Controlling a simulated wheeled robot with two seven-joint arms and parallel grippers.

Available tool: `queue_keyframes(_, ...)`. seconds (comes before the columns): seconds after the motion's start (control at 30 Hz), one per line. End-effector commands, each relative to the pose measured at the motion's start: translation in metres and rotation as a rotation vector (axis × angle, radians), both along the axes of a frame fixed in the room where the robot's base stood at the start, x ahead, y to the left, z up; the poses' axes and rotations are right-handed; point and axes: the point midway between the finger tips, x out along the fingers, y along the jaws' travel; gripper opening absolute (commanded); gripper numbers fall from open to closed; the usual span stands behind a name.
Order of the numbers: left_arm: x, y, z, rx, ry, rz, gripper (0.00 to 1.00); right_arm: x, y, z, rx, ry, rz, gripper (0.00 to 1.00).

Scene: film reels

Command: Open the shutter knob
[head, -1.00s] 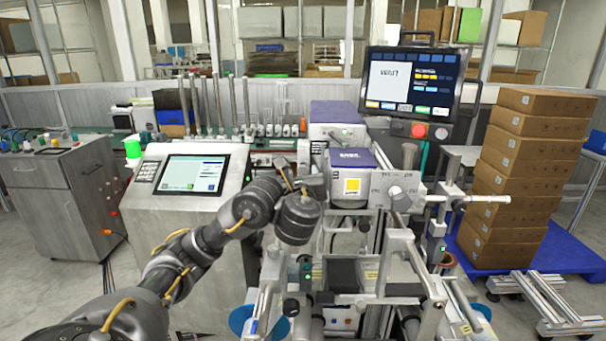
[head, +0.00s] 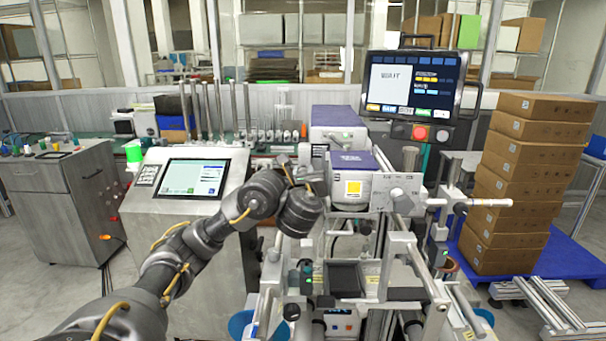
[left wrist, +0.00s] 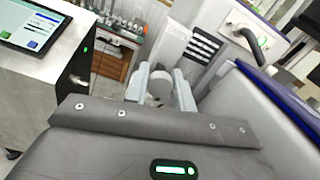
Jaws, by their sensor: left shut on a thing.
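My left arm reaches in from the left, and its wrist is in front of the left side of the purple-topped grey machine (head: 377,191). The gripper itself is mostly hidden behind the wrist in the head view. In the left wrist view, the fingers of my left gripper (left wrist: 161,88) are closed around a small round grey piece (left wrist: 159,85), which appears to be the shutter knob. Its turned position cannot be told. Another grey knob (head: 397,194) sits on the machine's front, apart from the gripper. My right gripper is not in view.
A control panel with a screen (head: 192,178) stands left of the machine. A monitor (head: 416,83) hangs above it at the right. Stacked brown boxes (head: 528,180) stand on a blue pallet (head: 550,255). Metal rails and rollers crowd the space below the wrist.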

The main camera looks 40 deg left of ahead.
Motion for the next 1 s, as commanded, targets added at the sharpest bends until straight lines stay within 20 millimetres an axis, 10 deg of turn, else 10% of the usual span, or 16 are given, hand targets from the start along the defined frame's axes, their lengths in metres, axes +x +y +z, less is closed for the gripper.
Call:
queue_keyframes(0.7,0.000,0.000,0.031,-0.001,-0.001,0.000,0.00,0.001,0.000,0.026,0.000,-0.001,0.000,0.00)
queue_keyframes(0.73,0.000,0.000,0.031,0.000,0.000,0.000,0.28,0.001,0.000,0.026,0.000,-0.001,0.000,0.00)
queue_keyframes(1.0,0.000,0.000,0.031,0.000,0.000,0.000,0.47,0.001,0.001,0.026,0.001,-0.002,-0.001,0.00)
